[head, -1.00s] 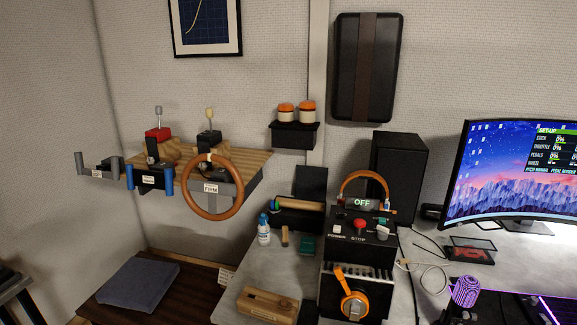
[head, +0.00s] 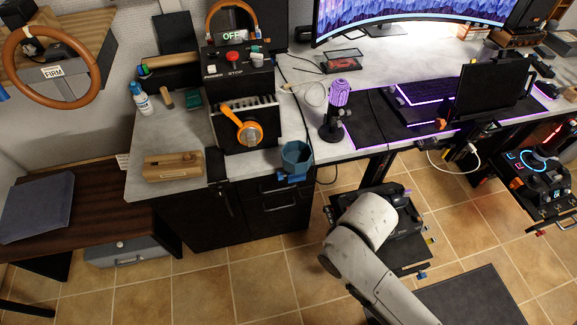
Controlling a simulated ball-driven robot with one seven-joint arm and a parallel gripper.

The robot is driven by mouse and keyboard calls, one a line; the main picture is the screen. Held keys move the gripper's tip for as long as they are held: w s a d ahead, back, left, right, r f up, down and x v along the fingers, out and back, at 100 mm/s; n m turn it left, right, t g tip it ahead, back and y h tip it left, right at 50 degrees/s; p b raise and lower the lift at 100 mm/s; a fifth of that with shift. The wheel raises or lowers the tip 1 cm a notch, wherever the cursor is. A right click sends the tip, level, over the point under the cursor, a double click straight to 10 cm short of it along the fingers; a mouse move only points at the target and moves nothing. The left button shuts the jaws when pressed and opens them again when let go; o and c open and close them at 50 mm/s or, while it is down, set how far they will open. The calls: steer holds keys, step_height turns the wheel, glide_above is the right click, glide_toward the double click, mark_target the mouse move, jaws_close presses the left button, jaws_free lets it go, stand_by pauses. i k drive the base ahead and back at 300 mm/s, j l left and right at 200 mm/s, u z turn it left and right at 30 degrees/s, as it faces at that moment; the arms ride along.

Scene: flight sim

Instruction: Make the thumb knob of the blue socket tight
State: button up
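A blue, faceted, cup-like piece (head: 297,156) sits at the front edge of the grey desk, with a brighter blue bracket (head: 291,177) below it. It is the only clearly blue fitting on the desk edge, but I cannot make out a thumb knob on it or how tight one is. My white arm (head: 364,262) rises from the lower right, to the right of and below the blue piece. The arm's dark end (head: 396,200) is over dark equipment by the floor, well apart from the blue piece. Its fingers cannot be made out.
A black control box (head: 240,85) with an orange lever (head: 247,131) stands behind the blue piece. A purple microphone (head: 338,105) stands to its right. Drawers (head: 280,203) lie below the desk edge. Tiled floor (head: 262,278) is clear in front of them.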

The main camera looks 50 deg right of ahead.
mark_target(280, 175)
steer(key=i+j+z, duration=0.15)
steer(key=j+z, duration=0.6)
steer(key=j, duration=0.25)
steer(key=i+j+z, duration=0.1)
steer(key=j+z, duration=0.3)
steer(key=j+u, duration=0.1)
steer(key=u, duration=0.45)
steer(key=i, duration=0.05)
